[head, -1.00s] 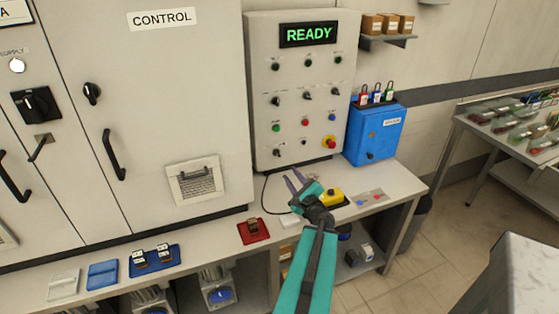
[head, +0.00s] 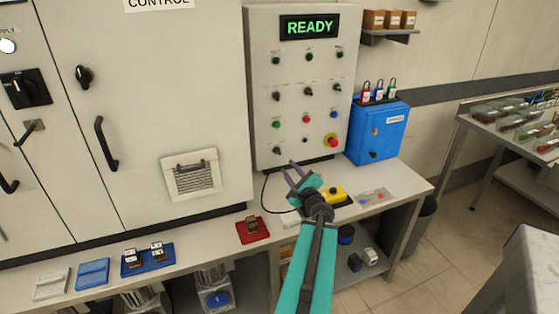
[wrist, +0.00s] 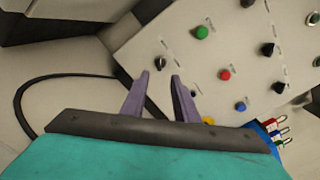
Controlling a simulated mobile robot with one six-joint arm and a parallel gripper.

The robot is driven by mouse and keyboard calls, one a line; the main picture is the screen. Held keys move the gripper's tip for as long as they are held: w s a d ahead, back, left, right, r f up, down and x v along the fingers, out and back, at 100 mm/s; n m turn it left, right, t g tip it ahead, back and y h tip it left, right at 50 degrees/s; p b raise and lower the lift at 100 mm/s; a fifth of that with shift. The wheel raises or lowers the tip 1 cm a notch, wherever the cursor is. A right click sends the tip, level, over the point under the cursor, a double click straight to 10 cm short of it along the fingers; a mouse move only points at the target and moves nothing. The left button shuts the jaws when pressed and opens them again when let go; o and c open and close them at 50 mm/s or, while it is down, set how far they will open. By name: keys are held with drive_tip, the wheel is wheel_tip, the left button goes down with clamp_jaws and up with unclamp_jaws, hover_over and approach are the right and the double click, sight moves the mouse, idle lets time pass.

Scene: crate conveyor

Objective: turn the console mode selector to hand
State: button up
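The console (head: 298,165) is an upright pale panel with a green READY display. It carries several black rotary selectors, one at the lower left (head: 278,151) and a row of three (head: 308,91) higher up. Their labels are too small to read, so I cannot tell which is the mode selector. My gripper (head: 292,168) is open and empty, in front of and below the panel's lower edge. In the wrist view its two purple fingers (wrist: 160,76) stand apart, and the lower-left selector (wrist: 161,63) shows just beyond their tips, not between them.
Green, red and blue buttons (head: 306,119) and a red emergency stop (head: 332,141) sit near the selectors. A blue box (head: 377,132) with padlocks is to the right. A yellow button box (head: 333,194) lies on the bench below. Grey control cabinets (head: 160,80) stand to the left.

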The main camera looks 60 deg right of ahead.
sight(278, 153)
drive_tip(key=shift+w+f+b, duration=0.1)
drive_tip(key=shift+b, duration=0.2)
drive_tip(key=shift+p+x, duration=1.3)
drive_tip(key=shift+x, duration=4.25)
drive_tip(key=shift+d, duration=0.1)
clamp_jaws()
